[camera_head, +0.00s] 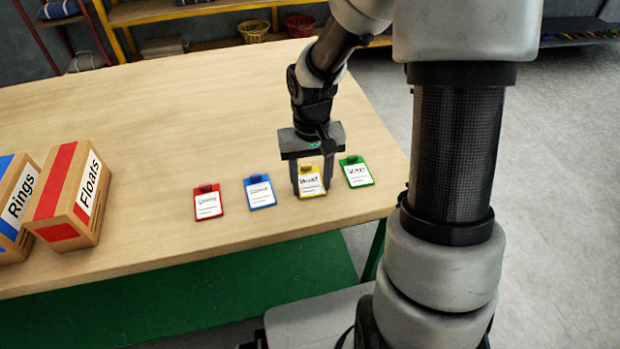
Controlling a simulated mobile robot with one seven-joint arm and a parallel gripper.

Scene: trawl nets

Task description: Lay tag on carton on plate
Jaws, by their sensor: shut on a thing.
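My gripper (311,186) points down at the table with its fingers on either side of the yellow tag (312,183), and it is shut on this tag. The yellow tag has a white label and is at or just above the table top; I cannot tell which. A red tag (208,203), a blue tag (260,192) and a green tag (356,172) lie in the same row on the table. A carton with a red stripe reads "Floats" (76,196). A carton with a blue stripe reads "Rings" (17,205), cut off by the left edge. I see no distinct plate.
The wooden table (180,135) is bare behind the tags and between the cartons and the red tag. Its front edge runs close below the tags. Shelves with a yellow basket (254,31) and a red basket (299,25) stand behind it.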

